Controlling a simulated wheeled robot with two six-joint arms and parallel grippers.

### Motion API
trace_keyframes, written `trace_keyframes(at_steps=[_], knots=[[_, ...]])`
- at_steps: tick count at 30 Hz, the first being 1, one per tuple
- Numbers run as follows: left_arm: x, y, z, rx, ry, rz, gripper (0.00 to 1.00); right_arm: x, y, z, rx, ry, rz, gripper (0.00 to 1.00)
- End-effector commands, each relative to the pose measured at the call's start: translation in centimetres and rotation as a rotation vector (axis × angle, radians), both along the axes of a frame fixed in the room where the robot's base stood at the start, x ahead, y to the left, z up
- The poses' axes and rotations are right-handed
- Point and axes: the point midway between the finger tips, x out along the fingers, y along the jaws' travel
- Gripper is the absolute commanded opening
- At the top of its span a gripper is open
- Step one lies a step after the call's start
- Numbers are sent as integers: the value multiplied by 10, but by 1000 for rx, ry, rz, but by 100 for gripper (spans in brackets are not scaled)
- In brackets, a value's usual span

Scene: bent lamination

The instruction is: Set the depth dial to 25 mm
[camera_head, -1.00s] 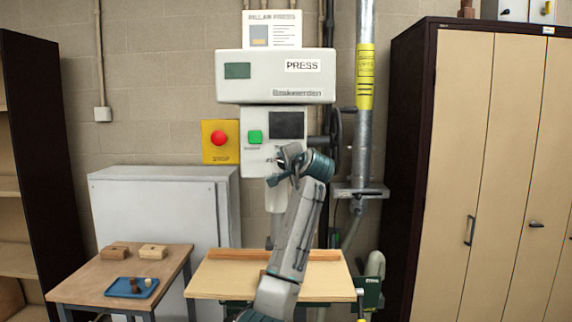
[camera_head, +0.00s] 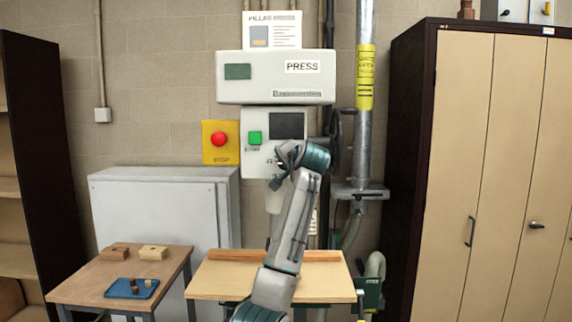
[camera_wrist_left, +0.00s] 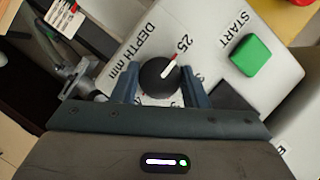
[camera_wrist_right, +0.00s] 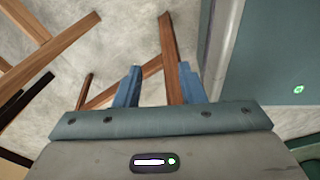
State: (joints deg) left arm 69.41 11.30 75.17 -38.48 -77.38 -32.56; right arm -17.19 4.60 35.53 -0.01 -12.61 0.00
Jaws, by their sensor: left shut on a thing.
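The depth dial (camera_wrist_left: 160,77) is a round black knob with a white, red-tipped pointer on the press's white panel (camera_wrist_left: 120,52). In the left wrist view the pointer aims up and right toward the printed 25 (camera_wrist_left: 184,44). My left gripper (camera_wrist_left: 160,88) is shut on the dial, with a blue finger on each side of it. In the head view my left gripper (camera_head: 283,160) is at the press panel and hides the dial. My right gripper (camera_wrist_right: 160,85) is open with nothing held; it is out of the head view.
The green START button (camera_wrist_left: 250,56) is close to the dial. A red stop button (camera_head: 218,139) sits on a yellow plate. The press table (camera_head: 225,282) is below. A side table (camera_head: 85,292) bears wooden blocks and a blue tray (camera_head: 118,289). Wooden legs show behind my right gripper.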

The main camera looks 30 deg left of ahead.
Motion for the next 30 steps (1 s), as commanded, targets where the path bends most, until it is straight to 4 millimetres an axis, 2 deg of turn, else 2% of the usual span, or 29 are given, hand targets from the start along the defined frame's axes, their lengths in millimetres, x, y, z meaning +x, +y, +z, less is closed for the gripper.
trace_keyframes(at_steps=[2, 3, 6, 17, 30], knots=[[0, 0, -1, -2, 1, 0, 17, 0, 0, 0, 0, 0, 0, 36], [0, 0, -1, -2, 1, 0, 42, 0, 0, 0, 0, 0, 0, 36], [0, 0, -1, -1, 1, 0, 61, 0, 0, 0, 0, 0, 0, 36], [-2, -4, 0, 0, 0, -1, 61, 0, 0, -3, 0, 0, 0, 36], [-51, -64, 14, -2, -2, -2, 61, 0, 1, -37, 1, 0, 0, 36]])
